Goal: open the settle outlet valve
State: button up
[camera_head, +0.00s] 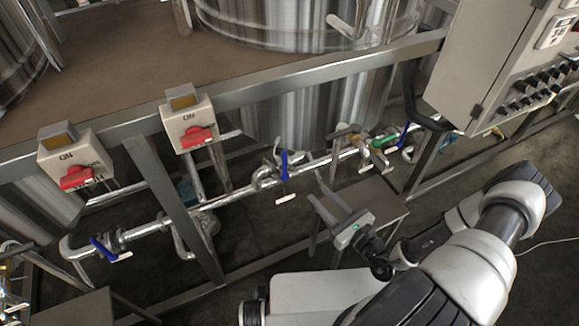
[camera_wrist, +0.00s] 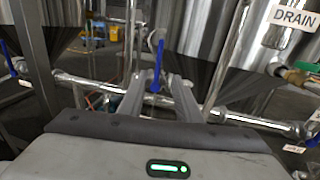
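A blue-handled valve (camera_head: 284,165) sits on the steel pipe in the middle of the head view. Its handle stands across the pipe, and a small white tag (camera_head: 282,198) hangs below it, too small to read. The same blue handle (camera_wrist: 157,65) shows upright in the wrist view, framed between my fingers. I cannot read which valve is the settle outlet. My gripper (camera_head: 322,193) is open and empty, to the right of this valve and apart from it in the head view. Both fingers also show spread in the wrist view (camera_wrist: 160,88).
Another blue valve (camera_head: 103,249) is at lower left. A green-handled valve (camera_head: 384,141) and a blue one (camera_head: 404,134) are at right. Two switch boxes (camera_head: 188,112) with red knobs hang on the frame rail. A control cabinet (camera_head: 500,60) stands upper right. A diagonal frame post (camera_head: 172,205) is left of the middle valve.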

aim_at(286, 161)
jog(key=b+x, duration=0.3)
jog(key=x, duration=1.3)
jog(key=shift+w+a+r, duration=0.1)
jog(key=shift+w+a, duration=0.2)
grip_shut()
